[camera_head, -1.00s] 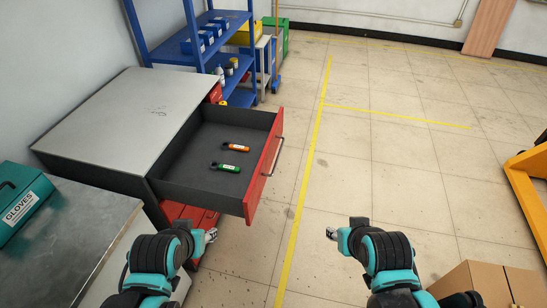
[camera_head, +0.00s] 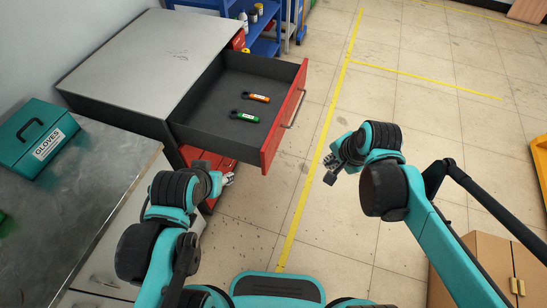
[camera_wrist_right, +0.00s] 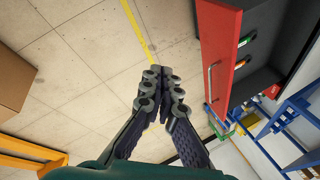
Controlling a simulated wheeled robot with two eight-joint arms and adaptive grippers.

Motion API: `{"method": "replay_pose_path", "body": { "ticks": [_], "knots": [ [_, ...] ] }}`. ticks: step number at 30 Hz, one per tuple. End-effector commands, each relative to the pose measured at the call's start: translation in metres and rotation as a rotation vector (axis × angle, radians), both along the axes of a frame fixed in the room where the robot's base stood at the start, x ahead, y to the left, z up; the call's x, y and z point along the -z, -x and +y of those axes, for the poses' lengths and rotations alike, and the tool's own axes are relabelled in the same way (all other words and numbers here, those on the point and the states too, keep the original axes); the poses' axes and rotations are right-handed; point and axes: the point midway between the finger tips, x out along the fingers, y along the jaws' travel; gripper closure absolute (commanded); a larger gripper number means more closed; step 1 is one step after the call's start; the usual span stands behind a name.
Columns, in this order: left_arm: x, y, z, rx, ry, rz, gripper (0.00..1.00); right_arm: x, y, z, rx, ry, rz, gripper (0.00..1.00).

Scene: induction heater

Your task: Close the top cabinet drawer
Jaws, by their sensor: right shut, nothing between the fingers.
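The top cabinet drawer (camera_head: 284,118) is pulled far out of the grey-topped cabinet (camera_head: 150,55). It has a red front with a bar handle, and an orange tool (camera_head: 256,97) and a green tool (camera_head: 244,117) lie inside. In the right wrist view the red drawer front (camera_wrist_right: 222,50) and its handle (camera_wrist_right: 211,82) are at the right. My right gripper (camera_head: 330,169) is right of the drawer front, apart from it; its fingers (camera_wrist_right: 165,70) are shut and empty. My left gripper (camera_head: 228,180) is below the drawer's near side; its fingers are too small to judge.
A workbench (camera_head: 95,190) with a teal gloves box (camera_head: 38,138) stands at the left. A blue shelf (camera_head: 262,45) is behind the cabinet. A cardboard box (camera_head: 480,265) is at the lower right. The floor right of the drawer is clear.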

Motion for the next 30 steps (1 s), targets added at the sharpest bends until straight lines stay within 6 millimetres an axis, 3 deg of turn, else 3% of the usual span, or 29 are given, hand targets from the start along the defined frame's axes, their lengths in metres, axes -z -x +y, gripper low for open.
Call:
{"method": "replay_pose_path", "body": {
  "ticks": [1, 6, 13, 23, 30],
  "knots": [
    [-0.001, 0.0, 0.0, 0.0, 0.0, 0.0, 0.58, 0.006, -0.014, 0.011, 0.087, -0.062, 0.052, 1.0],
    [-0.003, 0.0, 0.0, 0.0, 0.0, 0.0, 0.58, 0.036, -0.05, 0.049, 0.437, -0.257, 0.262, 1.0],
    [-0.004, 0.0, 0.0, 0.0, 0.0, 0.0, 0.58, 0.075, -0.074, 0.084, 0.776, -0.384, 0.478, 1.0],
    [0.004, 0.0, 0.0, 0.0, 0.0, 0.0, 0.58, 0.104, -0.08, 0.099, 0.869, -0.408, 0.535, 1.0],
    [0.023, 0.0, 0.0, 0.0, 0.0, 0.0, 0.58, 0.152, -0.085, 0.117, 0.866, -0.407, 0.533, 1.0]
  ]
}}
